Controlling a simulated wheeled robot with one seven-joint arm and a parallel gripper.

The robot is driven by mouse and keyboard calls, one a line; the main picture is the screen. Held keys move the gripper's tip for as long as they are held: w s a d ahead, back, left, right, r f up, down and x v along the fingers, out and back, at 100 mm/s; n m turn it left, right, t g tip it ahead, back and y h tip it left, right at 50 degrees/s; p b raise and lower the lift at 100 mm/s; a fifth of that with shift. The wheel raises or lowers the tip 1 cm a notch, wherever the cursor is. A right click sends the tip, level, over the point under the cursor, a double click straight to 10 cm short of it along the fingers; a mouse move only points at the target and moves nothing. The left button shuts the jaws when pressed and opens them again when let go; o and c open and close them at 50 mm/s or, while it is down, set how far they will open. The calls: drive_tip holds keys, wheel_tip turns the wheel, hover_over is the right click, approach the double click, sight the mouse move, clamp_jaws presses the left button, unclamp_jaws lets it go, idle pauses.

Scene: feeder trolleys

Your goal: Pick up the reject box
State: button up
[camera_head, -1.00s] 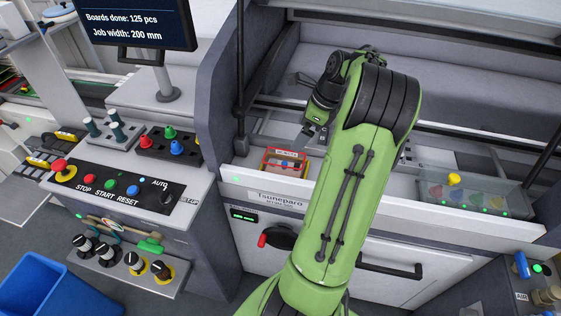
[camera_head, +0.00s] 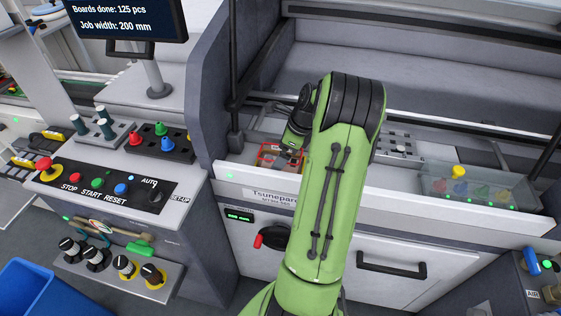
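The reject box (camera_head: 264,163) is a small red-rimmed open box on the white ledge of the machine, left of my green arm. Its right part and its label are now covered by the end of my arm. My gripper (camera_head: 285,148) is at the box, over or just at its right side. The dark wrist hides most of the fingers, so I cannot tell whether they are open or touch the box.
A clear bin with coloured pieces (camera_head: 440,186) stands on the ledge at right. A control panel (camera_head: 107,190) with buttons and a rack of coloured nozzles (camera_head: 160,142) are at left. A blue bin (camera_head: 25,290) is at lower left. A dark upright post (camera_head: 234,80) rises left of the box.

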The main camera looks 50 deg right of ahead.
drive_tip(key=shift+f, duration=0.25)
idle(0.3)
drive_tip(key=c, duration=1)
drive_tip(key=shift+d+r, duration=0.1)
drive_tip(key=shift+r, duration=0.1)
wheel_tip(320, 180, up, 10)
drive_tip(key=p, duration=0.3)
drive_tip(key=shift+r+p, duration=0.1)
drive_tip(key=shift+p, duration=0.2)
